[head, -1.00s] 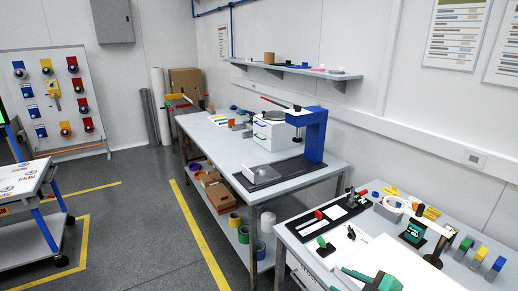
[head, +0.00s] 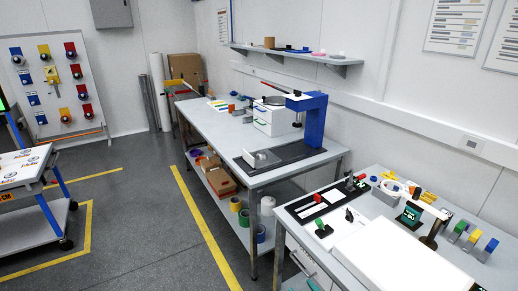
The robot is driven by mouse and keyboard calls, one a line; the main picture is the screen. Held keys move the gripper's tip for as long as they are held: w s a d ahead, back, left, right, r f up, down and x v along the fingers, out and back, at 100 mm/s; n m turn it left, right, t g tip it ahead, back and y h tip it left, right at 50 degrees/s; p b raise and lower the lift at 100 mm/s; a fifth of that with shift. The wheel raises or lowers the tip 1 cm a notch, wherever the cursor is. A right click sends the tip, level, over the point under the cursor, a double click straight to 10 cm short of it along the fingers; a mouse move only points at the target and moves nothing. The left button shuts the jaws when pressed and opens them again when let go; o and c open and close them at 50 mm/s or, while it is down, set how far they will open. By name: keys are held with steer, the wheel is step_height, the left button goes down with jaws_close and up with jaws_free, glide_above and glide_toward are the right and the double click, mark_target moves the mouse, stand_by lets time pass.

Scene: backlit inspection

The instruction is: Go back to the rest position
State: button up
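My gripper is not in the head view, and no part of my arm shows clearly. I cannot tell from this view whether it is open or shut or holds anything. A large white flat slab (head: 402,258) lies on the near workbench (head: 310,262) at the lower right, cut off by the bottom edge. Its top looks bare where it shows.
On the near bench stand a black tray (head: 308,207), a lamp-like stand (head: 433,236), a small green-screened device (head: 411,213) and coloured blocks (head: 474,238). Behind is a long bench (head: 213,133) with a blue stand (head: 313,122). Left, a cart (head: 38,205); floor between is clear.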

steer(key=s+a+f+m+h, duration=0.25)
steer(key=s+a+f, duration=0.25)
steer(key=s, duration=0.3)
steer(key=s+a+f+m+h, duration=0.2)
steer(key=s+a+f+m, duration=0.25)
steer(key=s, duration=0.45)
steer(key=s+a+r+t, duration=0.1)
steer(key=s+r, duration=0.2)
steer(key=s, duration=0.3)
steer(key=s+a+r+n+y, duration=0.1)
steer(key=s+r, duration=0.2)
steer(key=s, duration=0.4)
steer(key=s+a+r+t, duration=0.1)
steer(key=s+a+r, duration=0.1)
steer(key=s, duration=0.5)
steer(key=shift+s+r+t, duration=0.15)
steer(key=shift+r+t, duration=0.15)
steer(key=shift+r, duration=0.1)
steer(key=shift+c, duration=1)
